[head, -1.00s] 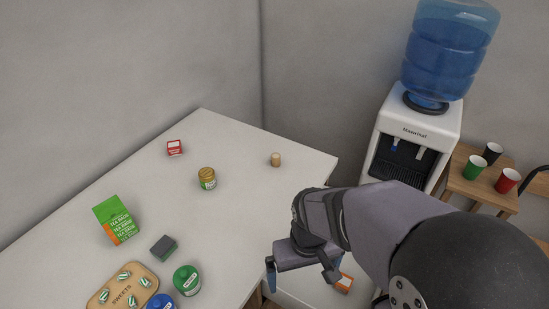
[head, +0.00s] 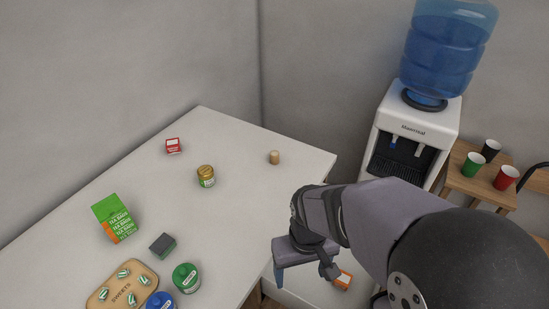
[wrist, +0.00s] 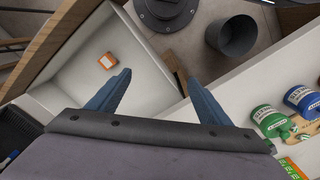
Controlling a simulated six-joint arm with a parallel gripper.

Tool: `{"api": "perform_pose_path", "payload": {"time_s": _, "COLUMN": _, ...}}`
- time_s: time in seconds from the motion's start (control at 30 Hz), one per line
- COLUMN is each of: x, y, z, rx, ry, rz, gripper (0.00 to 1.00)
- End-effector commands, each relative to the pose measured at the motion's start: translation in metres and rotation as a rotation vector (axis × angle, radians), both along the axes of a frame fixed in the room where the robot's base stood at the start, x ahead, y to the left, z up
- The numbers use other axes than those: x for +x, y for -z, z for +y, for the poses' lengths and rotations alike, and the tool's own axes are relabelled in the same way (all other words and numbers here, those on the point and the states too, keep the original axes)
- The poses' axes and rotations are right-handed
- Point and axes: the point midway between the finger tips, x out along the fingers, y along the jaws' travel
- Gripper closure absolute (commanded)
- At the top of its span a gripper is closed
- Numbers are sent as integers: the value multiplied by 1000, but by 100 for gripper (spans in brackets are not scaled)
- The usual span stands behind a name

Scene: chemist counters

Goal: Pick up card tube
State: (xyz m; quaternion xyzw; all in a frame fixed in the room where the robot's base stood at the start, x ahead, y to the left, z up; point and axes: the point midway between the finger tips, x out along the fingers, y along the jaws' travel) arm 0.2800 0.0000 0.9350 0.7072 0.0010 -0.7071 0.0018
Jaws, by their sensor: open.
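A small tan cylinder (head: 274,157), which looks like the card tube, stands upright near the far right corner of the white counter in the head view. I cannot make it out in the wrist view. My gripper (wrist: 160,77) is open and empty, with its two blue-grey fingers apart. In the head view it hangs just off the counter's right edge, well in front of the cylinder and apart from it.
The white counter (head: 225,215) holds a red box (head: 173,146), a gold-lidded jar (head: 206,176), a green tea box (head: 115,218), a dark sponge (head: 163,245), green and blue jars and a sweets board. Below my gripper lies an orange box (wrist: 107,61). A water cooler (head: 411,130) stands right.

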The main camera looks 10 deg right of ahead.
Motion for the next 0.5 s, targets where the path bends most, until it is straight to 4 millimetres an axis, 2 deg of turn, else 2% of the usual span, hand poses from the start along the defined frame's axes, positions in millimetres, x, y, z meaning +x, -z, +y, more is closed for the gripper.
{"api": "perform_pose_path", "payload": {"time_s": 0.03, "x": 0, "y": 0, "z": 0, "rx": 0, "ry": 0, "rz": 0, "gripper": 41}}
{"api": "perform_pose_path", "payload": {"time_s": 0.1, "x": 0, "y": 0, "z": 0, "rx": 0, "ry": 0, "rz": 0, "gripper": 53}}
{"api": "perform_pose_path", "payload": {"time_s": 0.37, "x": 0, "y": 0, "z": 0, "rx": 0, "ry": 0, "rz": -1, "gripper": 53}}
{"api": "perform_pose_path", "payload": {"time_s": 0.5, "x": 12, "y": 1, "z": -1, "rx": 0, "ry": 2, "rz": -25, "gripper": 53}}
